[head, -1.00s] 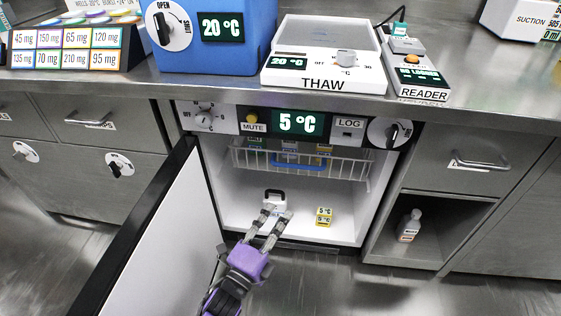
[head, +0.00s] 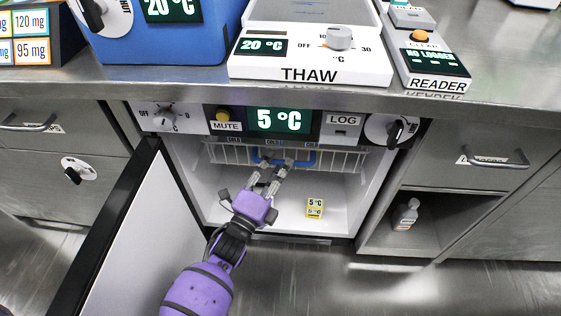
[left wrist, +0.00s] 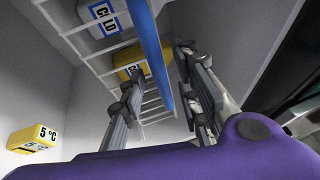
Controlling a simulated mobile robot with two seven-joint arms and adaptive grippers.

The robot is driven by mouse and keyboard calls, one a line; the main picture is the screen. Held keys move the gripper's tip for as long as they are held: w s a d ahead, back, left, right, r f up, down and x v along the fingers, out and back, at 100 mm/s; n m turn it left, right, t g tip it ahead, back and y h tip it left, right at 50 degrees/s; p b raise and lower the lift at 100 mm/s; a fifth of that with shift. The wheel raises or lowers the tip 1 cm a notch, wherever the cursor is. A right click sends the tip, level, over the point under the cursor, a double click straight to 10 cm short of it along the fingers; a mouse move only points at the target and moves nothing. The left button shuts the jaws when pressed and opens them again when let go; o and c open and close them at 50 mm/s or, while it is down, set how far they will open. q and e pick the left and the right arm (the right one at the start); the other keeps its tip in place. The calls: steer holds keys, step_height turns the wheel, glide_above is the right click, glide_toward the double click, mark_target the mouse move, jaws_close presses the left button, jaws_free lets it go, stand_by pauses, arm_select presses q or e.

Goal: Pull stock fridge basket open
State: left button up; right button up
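The stock fridge stands open, and its white wire basket (head: 341,160) hangs near the top, under the control panel. A blue handle (head: 308,159) runs along the basket's front. My left gripper (head: 273,168) reaches up into the fridge at this handle, with its two fingers apart. In the left wrist view the blue handle (left wrist: 150,45) passes between the spread fingers; I cannot tell whether either touches it. Through the wires, a white pack (left wrist: 103,16) and a yellow pack (left wrist: 128,58) show in the basket. My right gripper is not in view.
The fridge door (head: 150,240) is swung open at the left, beside my left arm. A yellow 5 °C pack (head: 315,208) sits on the fridge floor. The counter (head: 480,90) with the THAW unit (head: 310,62) overhangs above. Floor in front of the fridge is clear.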

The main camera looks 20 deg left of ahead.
arm_select(q)
steer(key=shift+x, duration=1.05)
steer(key=shift+c, duration=0.5)
jaws_close()
